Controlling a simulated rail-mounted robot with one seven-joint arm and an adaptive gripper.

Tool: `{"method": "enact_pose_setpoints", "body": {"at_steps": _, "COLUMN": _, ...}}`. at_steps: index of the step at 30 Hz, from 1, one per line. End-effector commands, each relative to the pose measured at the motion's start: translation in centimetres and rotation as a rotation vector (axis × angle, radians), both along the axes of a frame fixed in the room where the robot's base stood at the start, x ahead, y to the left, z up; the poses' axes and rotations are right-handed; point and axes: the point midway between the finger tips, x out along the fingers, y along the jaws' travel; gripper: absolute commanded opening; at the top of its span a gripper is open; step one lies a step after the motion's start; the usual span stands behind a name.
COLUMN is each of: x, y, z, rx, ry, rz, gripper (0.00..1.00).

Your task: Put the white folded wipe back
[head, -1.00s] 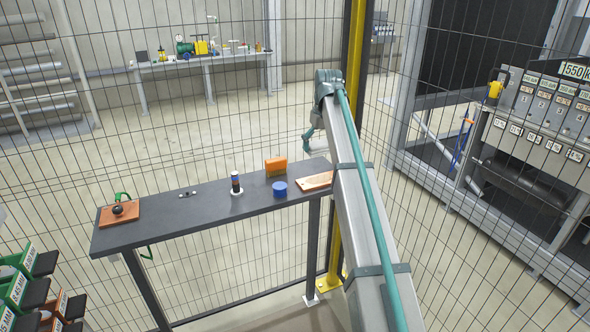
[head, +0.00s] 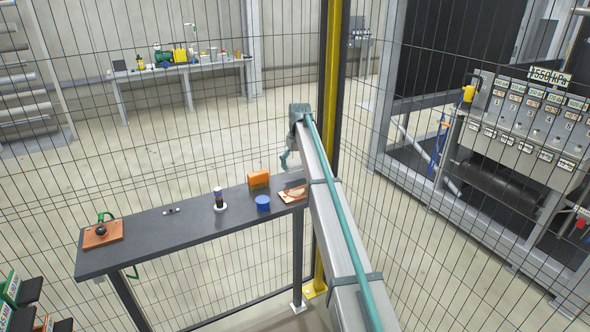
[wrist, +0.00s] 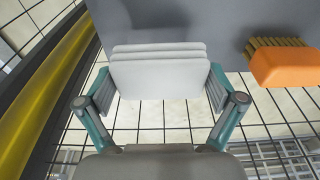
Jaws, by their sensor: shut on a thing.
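The white folded wipe (wrist: 160,72) is a thick, layered pale pad in the wrist view. My gripper (wrist: 160,88) is shut on it, with a teal-and-grey finger against each side edge. In the head view my gripper (head: 288,165) is at the right end of the narrow dark table (head: 150,236), by an orange-brown board (head: 294,194). The wipe is too small there to make out clearly. I cannot tell whether it touches anything below.
An orange brush (head: 259,180) stands left of my gripper; it also shows in the wrist view (wrist: 288,66). A yellow post (head: 328,130) and wire fence are close to the arm.

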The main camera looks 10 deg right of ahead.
Motion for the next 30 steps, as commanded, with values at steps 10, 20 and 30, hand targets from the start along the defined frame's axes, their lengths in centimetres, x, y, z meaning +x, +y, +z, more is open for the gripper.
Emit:
{"method": "enact_pose_setpoints", "body": {"at_steps": 10, "x": 0.4, "y": 0.0, "z": -3.5, "rx": 0.000, "ry": -0.001, "rz": 0.000, "gripper": 0.65}}
{"method": "enact_pose_setpoints", "body": {"at_steps": 20, "x": 0.4, "y": 0.0, "z": -3.8, "rx": 0.000, "ry": 0.000, "rz": 0.000, "gripper": 0.65}}
{"method": "enact_pose_setpoints", "body": {"at_steps": 30, "x": 0.4, "y": 0.0, "z": -3.8, "rx": 0.000, "ry": 0.000, "rz": 0.000, "gripper": 1.00}}
